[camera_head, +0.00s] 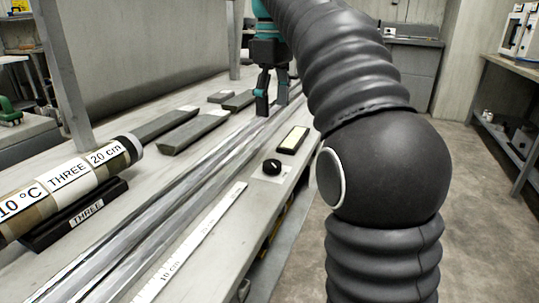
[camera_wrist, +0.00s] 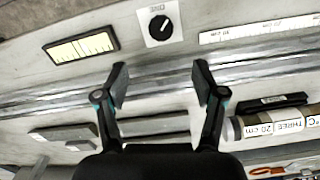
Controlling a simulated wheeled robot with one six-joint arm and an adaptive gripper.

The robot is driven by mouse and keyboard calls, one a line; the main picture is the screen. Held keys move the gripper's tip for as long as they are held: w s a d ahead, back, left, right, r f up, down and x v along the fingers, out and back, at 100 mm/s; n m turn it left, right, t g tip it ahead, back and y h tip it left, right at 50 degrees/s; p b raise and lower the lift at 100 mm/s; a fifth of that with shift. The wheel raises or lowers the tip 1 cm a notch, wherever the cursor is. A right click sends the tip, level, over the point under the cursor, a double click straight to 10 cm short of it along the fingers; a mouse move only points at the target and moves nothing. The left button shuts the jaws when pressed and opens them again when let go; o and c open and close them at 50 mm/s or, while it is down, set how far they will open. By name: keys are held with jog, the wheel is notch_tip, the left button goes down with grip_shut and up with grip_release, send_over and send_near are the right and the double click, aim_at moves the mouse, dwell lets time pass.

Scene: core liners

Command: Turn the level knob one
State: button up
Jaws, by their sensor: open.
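The level knob (camera_head: 271,167) is a round black knob on a small pale plate on the bench, near its front edge. In the wrist view the knob (camera_wrist: 160,27) shows a white pointer line slanting to the upper right, with a label above it that I cannot read for sure. A yellow level gauge (camera_wrist: 81,46) in a black frame lies beside it; it also shows in the head view (camera_head: 294,140). My gripper (camera_head: 272,106) is open and empty over the metal rails, beyond the knob. In the wrist view its two fingers (camera_wrist: 161,85) stand apart, short of the knob.
Long metal rails (camera_head: 160,215) run along the bench. A scale strip (camera_head: 195,243) lies in front of them. A core tube marked THREE (camera_head: 75,180) rests on a black cradle at left. Several dark empty cradles (camera_head: 195,132) lie behind the rails. The floor at right is open.

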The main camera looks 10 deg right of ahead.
aim_at(272, 163)
notch_tip(272, 163, down, 14)
jog(key=shift+a+r+b, duration=0.1)
jog(key=shift+r+b, duration=0.1)
jog(key=shift+b, duration=0.75)
jog(key=c, duration=1.1)
jog(key=shift+r+m+p, duration=0.2)
jog(key=shift+m+p, duration=0.4)
jog(key=shift+p, duration=0.2)
jog(key=shift+c, duration=0.2)
jog(key=shift+m+p, duration=0.3)
jog(key=shift+m, duration=0.2)
jog(key=shift+f+m, duration=0.2)
jog(key=shift+m, duration=1.2)
